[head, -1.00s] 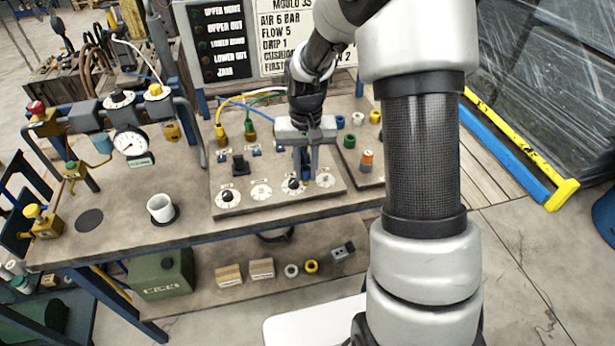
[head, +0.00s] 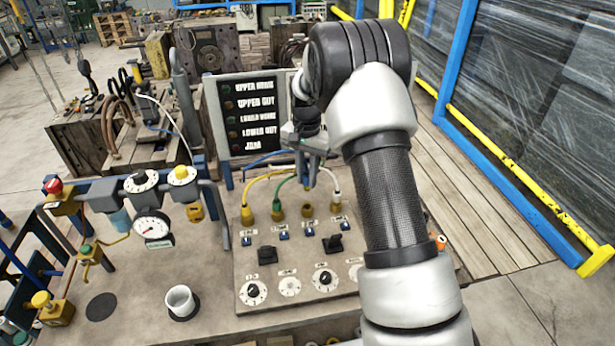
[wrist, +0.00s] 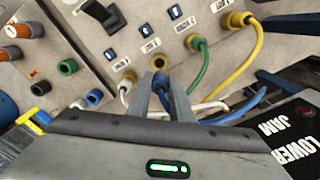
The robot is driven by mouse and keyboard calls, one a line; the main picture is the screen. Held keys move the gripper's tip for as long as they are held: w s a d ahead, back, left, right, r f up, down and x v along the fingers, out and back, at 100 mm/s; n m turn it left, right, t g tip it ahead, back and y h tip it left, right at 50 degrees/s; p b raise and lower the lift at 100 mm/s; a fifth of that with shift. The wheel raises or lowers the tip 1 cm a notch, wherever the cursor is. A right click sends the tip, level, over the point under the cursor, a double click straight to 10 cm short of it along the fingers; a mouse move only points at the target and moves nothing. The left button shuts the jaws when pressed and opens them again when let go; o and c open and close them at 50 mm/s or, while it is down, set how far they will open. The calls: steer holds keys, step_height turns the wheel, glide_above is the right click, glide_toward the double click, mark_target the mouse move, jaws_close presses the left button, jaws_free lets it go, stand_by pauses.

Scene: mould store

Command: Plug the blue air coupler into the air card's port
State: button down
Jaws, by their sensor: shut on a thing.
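My gripper (head: 307,182) is shut on the blue air coupler. Only a little blue of the coupler (wrist: 163,99) shows between the fingers (wrist: 168,90) in the wrist view. Its blue hose (wrist: 238,114) trails to the right, and also shows in the head view (head: 262,158). The air card has a row of brass ports. One bare port (head: 307,210) lies just beyond the fingertips and shows in the wrist view (wrist: 160,62). I cannot tell whether the coupler touches it. Its neighbours hold green (head: 277,212), yellow (head: 248,214) and white (head: 336,206) hoses.
Black switches (head: 267,254) and round dials (head: 325,279) stand on the panel in front of the ports. The board with the lamp labels (head: 255,120) rises close behind. A gauge and valve assembly (head: 152,227) and a white cup (head: 180,301) are at the left.

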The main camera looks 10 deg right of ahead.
mark_target(307, 190)
steer(key=shift+s+f+b, duration=0.2)
steer(key=shift+f+b, duration=0.1)
steer(key=shift+f, duration=0.2)
steer(key=shift+f+b, duration=1.35)
steer(key=shift+f, duration=0.95)
steer(key=shift+f+b, duration=0.8)
steer(key=shift+f, duration=0.45)
stand_by(0.6)
steer(key=c, duration=1.1)
jaws_free()
steer(key=shift+r, duration=0.2)
steer(key=shift+r+p, duration=2.2)
steer(key=shift+r, duration=1.4)
